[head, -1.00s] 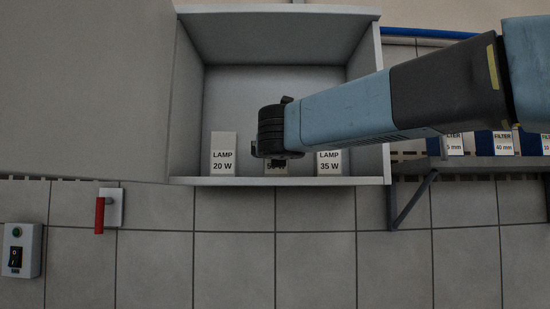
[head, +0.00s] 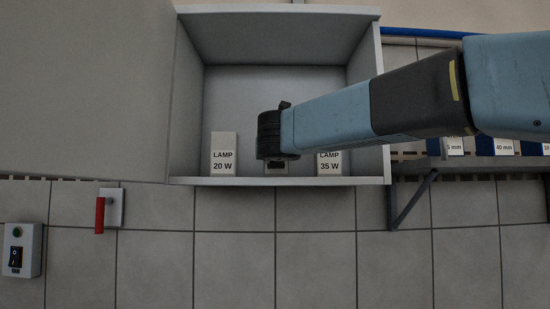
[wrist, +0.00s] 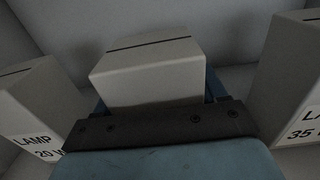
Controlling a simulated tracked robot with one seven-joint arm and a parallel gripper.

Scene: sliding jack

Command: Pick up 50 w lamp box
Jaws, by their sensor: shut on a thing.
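The 50 W lamp box is the middle box in the open grey cubby. In the head view my wrist hides nearly all of it and its label cannot be read. In the wrist view its pale top and upper side (wrist: 150,65) show between my fingers. My gripper (wrist: 155,100) is shut on this box, with a blue finger at each side. In the head view my dark wrist (head: 271,135) is in front of the box, and the fingertips are hidden. I cannot tell whether the box touches the shelf.
The LAMP 20 W box (head: 222,155) stands to the left and the LAMP 35 W box (head: 329,163) to the right, both close by. The cubby (head: 280,181) has side walls and a top. A shelf of filter boxes (head: 504,146) is at the right.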

